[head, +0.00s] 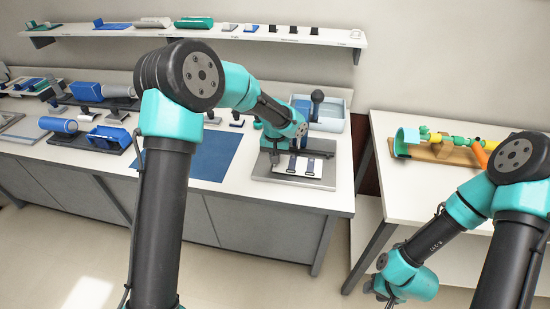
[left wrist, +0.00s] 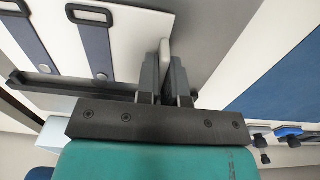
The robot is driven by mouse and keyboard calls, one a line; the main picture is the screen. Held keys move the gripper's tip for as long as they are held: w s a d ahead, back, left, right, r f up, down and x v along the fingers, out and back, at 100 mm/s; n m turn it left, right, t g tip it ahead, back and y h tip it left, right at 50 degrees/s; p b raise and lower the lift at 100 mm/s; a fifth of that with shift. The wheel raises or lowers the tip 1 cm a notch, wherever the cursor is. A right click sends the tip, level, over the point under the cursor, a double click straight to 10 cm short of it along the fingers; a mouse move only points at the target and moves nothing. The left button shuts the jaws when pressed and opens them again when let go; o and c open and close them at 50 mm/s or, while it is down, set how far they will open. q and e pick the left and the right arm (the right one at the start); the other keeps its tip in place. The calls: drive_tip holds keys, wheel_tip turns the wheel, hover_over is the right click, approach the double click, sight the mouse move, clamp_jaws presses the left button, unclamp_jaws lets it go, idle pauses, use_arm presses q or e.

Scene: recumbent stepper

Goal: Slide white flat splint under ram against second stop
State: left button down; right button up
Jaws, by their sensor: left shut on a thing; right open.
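The white flat splint (head: 298,165) lies on a grey metal plate (head: 262,172) at the right end of the bench. Two dark blue straps with black buckles cross the splint, and they show large in the left wrist view (left wrist: 97,50). My left gripper (left wrist: 164,75) is shut on a white upright edge or tab (left wrist: 165,50) at the splint's side. A dark rail (left wrist: 70,88) runs along the splint's end in the left wrist view. My arm partly covers the ram and stops, and I cannot tell them apart. My right gripper (head: 388,297) is open and empty at the lower right, partly cut off.
A blue mat (head: 205,155) lies left of the plate. A pale tray (head: 330,118) with a dark knobbed thing stands behind it. Blue rollers and fixtures (head: 105,137) fill the bench's left. A side table (head: 395,185) holds a colourful assembly (head: 440,145).

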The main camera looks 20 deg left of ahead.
use_arm(q)
drive_tip(key=shift+w+a, duration=0.15)
drive_tip(key=shift+w, duration=0.7)
